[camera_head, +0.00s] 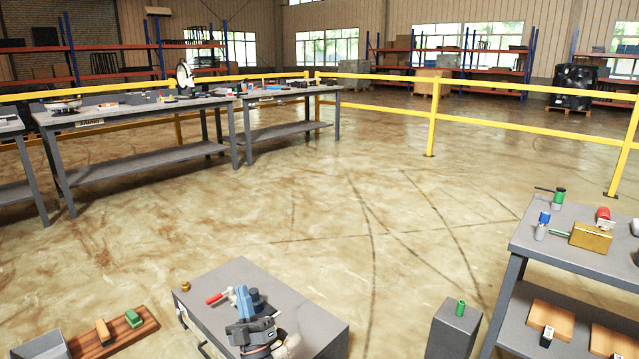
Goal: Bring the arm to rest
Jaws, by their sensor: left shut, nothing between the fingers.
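My left gripper (252,328) is at the bottom centre, in front of and over the top of a grey cabinet (308,318). Its fingers are shut with nothing held. A blue and dark upright thing (242,300) shows just beyond it on the cabinet top; I cannot tell whether they touch. My right gripper is not in view.
A red-handled tool (216,297) and a small brass piece (186,287) lie on the cabinet. A grey post (453,335) carries a green piece (460,308). A loaded table (560,262) stands right, a wooden tray (140,326) lower left. The middle floor is clear.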

